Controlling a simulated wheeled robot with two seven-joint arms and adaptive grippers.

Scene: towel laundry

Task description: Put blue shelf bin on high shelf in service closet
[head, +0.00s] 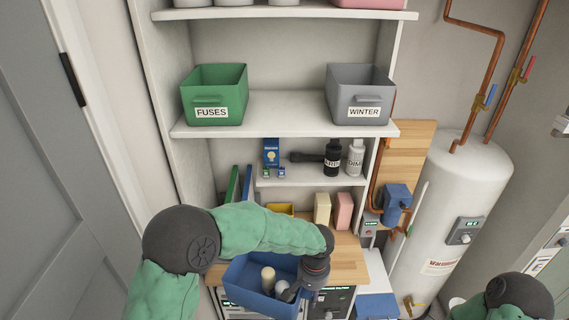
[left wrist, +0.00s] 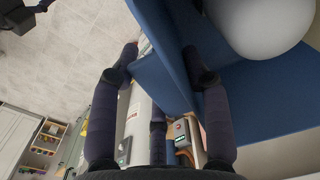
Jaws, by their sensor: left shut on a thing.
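The blue shelf bin (head: 240,289) is low in front of the wooden counter in the head view. A cream cylinder (head: 268,279) and a pale rounded thing (head: 283,290) are in it. My left gripper (head: 308,285) is at the bin's right side. In the left wrist view the fingers (left wrist: 165,65) of my left gripper straddle the bin's blue wall (left wrist: 160,83), shut on it. The shelf (head: 285,112) above holds a green FUSES bin (head: 213,95) and a grey WINTER bin (head: 359,97). My right gripper is not visible.
Between the green and grey bins the shelf is clear. A higher shelf (head: 280,14) holds pale containers and a pink bin (head: 368,3). Bottles (head: 333,158) stand on the lower shelf (head: 312,178). A water heater (head: 455,190) with copper pipes is right; a grey door (head: 45,150) is left.

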